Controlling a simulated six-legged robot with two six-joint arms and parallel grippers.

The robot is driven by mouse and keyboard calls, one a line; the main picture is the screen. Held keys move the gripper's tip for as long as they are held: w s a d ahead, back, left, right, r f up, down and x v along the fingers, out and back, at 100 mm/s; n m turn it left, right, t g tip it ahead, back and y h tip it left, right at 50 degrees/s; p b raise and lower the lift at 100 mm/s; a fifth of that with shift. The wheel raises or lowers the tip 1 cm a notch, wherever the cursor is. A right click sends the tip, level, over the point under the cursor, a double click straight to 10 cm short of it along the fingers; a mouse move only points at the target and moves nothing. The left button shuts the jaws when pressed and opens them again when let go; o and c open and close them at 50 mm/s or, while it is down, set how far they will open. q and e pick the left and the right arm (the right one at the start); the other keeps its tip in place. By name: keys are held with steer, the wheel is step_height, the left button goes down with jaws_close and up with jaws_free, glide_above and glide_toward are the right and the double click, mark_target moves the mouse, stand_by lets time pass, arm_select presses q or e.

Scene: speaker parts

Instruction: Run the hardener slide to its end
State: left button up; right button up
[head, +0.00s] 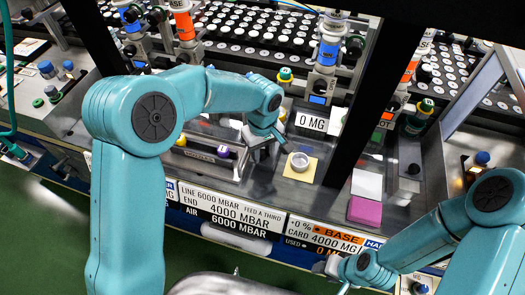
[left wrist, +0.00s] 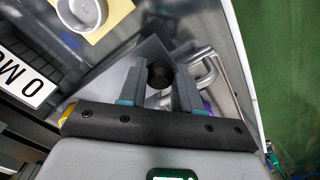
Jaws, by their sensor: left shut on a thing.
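My left gripper (head: 264,150) is low over the bench, at the right end of a metal slide assembly (head: 208,166) with a small dark label. In the left wrist view its fingers (left wrist: 160,86) are closed around a round black knob (left wrist: 160,73). In the head view the gripper hides the knob. A yellow knob (head: 180,141) and a purple knob (head: 223,152) sit along the slide, left of the gripper. The label on it is too small to read surely. My right gripper (head: 330,267) is at the bottom right, by the bench's front edge; its finger gap is unclear.
A white cup (head: 299,161) stands on a yellow square (head: 306,172) just right of my left gripper. A "0 MG" sign (head: 311,122) is behind it. A pink pad (head: 365,211) lies further right. Dark uprights cross the view. Signs line the front edge.

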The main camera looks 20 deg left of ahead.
arm_select(q)
steer(key=shift+w+d+r+p, duration=0.1)
steer(key=shift+w+p, duration=0.7)
steer(key=shift+w, duration=1.15)
steer(key=shift+w+d+p, duration=0.1)
steer(key=shift+w+p, duration=0.65)
steer(key=shift+w, duration=1.15)
steer(key=o, duration=1.1)
steer(key=shift+o, duration=0.2)
step_height(320, 180, up, 16)
steer(key=b, duration=0.1)
steer(key=shift+r, duration=0.15)
steer(key=shift+s, duration=0.1)
